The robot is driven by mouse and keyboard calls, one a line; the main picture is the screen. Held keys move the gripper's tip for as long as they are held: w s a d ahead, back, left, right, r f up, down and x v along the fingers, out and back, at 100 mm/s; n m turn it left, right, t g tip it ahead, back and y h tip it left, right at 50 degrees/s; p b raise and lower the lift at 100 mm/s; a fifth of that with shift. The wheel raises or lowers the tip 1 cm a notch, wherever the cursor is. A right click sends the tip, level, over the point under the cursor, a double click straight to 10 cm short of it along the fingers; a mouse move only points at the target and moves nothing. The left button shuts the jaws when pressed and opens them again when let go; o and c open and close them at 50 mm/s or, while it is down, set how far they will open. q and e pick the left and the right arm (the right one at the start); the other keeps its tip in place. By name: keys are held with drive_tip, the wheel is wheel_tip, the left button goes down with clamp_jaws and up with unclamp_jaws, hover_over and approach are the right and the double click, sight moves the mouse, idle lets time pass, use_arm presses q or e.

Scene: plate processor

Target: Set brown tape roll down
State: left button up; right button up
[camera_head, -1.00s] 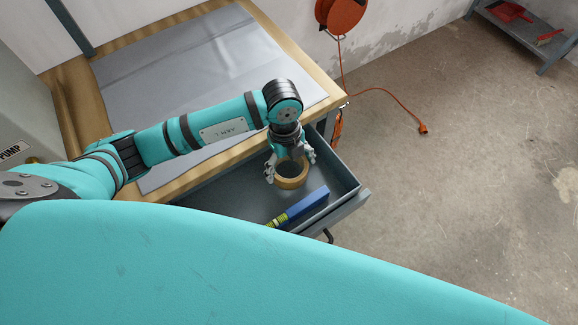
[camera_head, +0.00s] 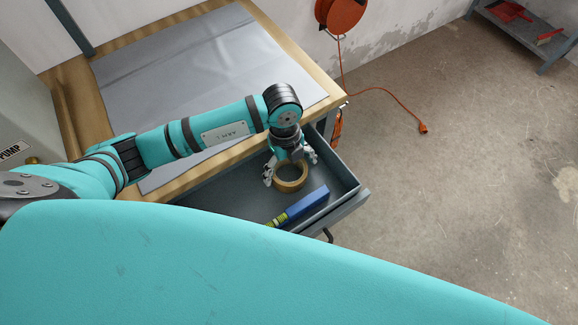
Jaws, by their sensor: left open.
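The brown tape roll (camera_head: 291,185) sits in the open grey drawer (camera_head: 345,190), near its right end. It looks flat, with its hole facing up; the close view of its underside is hidden. My left gripper (camera_head: 290,174) is just above and around the roll, with its fingers spread open on either side of it. I cannot tell whether a fingertip still touches the roll. My right gripper is not in the picture.
A blue tool with a yellow-green end (camera_head: 302,206) lies in the drawer just in front of the roll. The wooden workbench (camera_head: 318,84) with a grey mat (camera_head: 200,60) stands behind. An orange cable (camera_head: 385,94) runs across the floor at the right.

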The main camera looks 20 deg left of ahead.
use_arm(q)
wheel_tip(320, 180, up, 11)
drive_tip(key=a, duration=0.1)
drive_tip(key=shift+w, duration=0.45)
